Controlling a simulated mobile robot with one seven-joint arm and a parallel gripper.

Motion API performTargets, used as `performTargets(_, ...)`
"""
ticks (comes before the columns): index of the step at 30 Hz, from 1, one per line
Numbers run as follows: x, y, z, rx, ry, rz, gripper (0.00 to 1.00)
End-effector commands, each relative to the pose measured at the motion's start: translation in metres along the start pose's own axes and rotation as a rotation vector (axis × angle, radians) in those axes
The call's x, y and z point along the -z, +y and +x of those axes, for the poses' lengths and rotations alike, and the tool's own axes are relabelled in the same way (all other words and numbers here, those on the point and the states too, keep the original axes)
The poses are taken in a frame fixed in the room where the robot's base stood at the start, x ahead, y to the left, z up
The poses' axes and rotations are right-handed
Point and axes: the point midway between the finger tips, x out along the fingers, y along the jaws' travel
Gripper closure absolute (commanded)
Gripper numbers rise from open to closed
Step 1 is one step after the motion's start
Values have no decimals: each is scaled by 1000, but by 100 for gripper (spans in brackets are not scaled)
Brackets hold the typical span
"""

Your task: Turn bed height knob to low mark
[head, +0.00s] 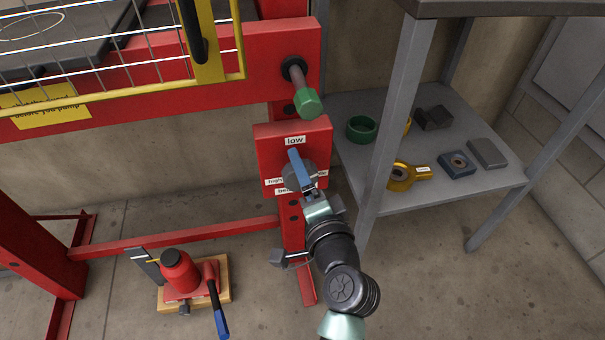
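The bed height knob is a round grey dial (290,180) with a blue bar handle (298,166), on a red box on the press frame's post. The upper end of the blue bar points up toward the white "low" label (295,140), leaning slightly left. A "high" label (275,181) is at the dial's left, and other labels beside and below it are partly hidden. My gripper (308,190) is at the lower end of the blue bar, over the dial. Its fingers are too small and covered to show whether they grip the bar.
A green-tipped pin (307,101) sticks out above the box. A grey shelf table (455,195) with rings and blocks stands close on the right. A red bottle jack (180,270) with a blue-gripped lever is below left. A yellow wire guard (130,50) is above left.

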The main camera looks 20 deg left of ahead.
Motion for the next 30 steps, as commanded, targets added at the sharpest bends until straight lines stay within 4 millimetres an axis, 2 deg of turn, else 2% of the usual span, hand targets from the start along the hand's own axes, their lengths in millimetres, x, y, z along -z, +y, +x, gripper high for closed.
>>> performTargets(30,-2,2,-1,-92,68,-932,74)
